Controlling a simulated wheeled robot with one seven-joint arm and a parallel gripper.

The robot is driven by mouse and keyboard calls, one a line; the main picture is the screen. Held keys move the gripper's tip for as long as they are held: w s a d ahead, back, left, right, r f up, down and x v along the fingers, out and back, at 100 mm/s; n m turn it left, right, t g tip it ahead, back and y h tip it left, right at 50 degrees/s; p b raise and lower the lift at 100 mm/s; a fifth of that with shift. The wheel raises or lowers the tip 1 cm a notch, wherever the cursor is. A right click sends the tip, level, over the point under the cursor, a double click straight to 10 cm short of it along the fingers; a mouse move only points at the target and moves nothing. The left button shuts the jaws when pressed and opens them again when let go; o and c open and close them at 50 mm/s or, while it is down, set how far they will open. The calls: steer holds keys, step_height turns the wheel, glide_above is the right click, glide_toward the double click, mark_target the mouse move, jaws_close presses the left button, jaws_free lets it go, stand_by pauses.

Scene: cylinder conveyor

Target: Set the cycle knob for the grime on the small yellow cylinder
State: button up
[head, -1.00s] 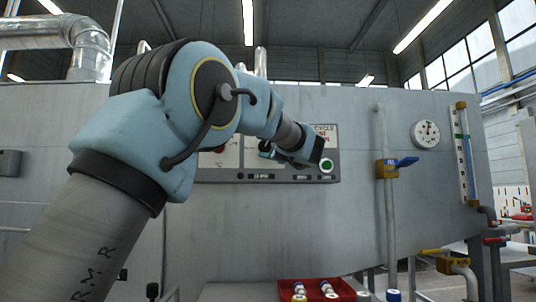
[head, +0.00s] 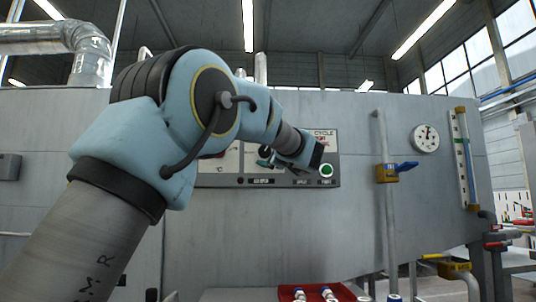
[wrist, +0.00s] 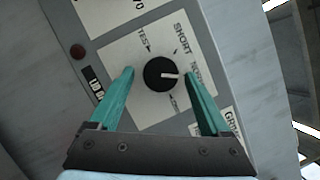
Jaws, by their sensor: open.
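The cycle knob (wrist: 161,73) is black and round, on a white dial plate (wrist: 118,56). Its white pointer faces right in the wrist view, towards a label that looks like "NORM…", partly covered by my finger. "TEST" and "SHORT" read clearly; another label below is too partial to read. My gripper (wrist: 158,55) is open, its teal fingers on either side of the knob, holding nothing; contact with the knob cannot be told. In the head view my gripper (head: 268,154) is small in front of the control panel (head: 228,181). I cannot make out a small yellow cylinder.
A green button (head: 326,170) is at the panel's lower right. A red tray (head: 287,295) with several pale cylinders is cut off at the bottom edge. A pipe with a blue-handled yellow valve (head: 388,173) and a round gauge (head: 425,138) are to the right.

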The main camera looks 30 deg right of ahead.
steer(key=shift+s, duration=0.1)
steer(key=b+v, duration=0.1)
steer(key=v, duration=0.9)
steer(key=shift+s+b, duration=0.3)
steer(key=shift+b, duration=0.05)
